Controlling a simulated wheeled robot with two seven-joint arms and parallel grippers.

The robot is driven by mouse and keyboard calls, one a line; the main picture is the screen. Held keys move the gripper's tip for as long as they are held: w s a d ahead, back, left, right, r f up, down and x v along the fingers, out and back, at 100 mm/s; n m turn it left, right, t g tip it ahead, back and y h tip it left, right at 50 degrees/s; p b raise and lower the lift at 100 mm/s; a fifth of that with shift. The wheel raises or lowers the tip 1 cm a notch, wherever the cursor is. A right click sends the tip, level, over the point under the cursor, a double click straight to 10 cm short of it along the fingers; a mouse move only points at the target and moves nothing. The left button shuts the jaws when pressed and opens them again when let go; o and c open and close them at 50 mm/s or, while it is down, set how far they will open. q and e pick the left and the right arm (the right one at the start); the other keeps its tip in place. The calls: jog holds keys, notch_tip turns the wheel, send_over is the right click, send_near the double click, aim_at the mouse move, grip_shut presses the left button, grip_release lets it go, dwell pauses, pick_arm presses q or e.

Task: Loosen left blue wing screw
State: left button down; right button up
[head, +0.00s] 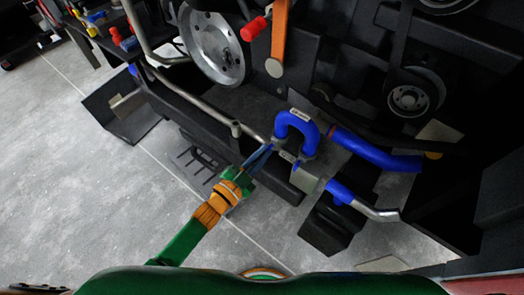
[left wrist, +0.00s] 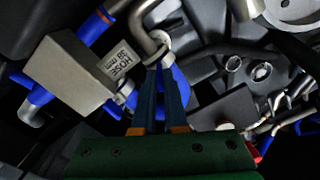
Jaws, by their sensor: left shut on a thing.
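My left gripper (head: 271,147) reaches in from the lower left to the left end of the blue U-shaped hose (head: 296,122). In the left wrist view its two dark blue fingers (left wrist: 160,70) meet at a pale clamp ring (left wrist: 157,48) at the end of a bent metal pipe (left wrist: 142,22). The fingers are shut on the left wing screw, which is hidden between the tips. Another small blue piece (head: 296,164) shows near the right end of the hose. My right gripper is in neither view.
A straight blue hose (head: 375,152) runs off to the right. A large metal pulley (head: 212,48) stands at the upper left. Grey floor (head: 80,200) is clear at left.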

pick_arm(q)
jog(key=n, duration=0.5)
jog(key=shift+n+p, duration=0.3)
jog(key=shift+n, duration=0.1)
dwell(0.4)
jog(key=c, duration=1)
grip_release()
jog(key=shift+o, duration=0.2)
jog(key=v, duration=0.7)
jog(key=shift+p, duration=0.4)
jog(key=shift+s, duration=0.1)
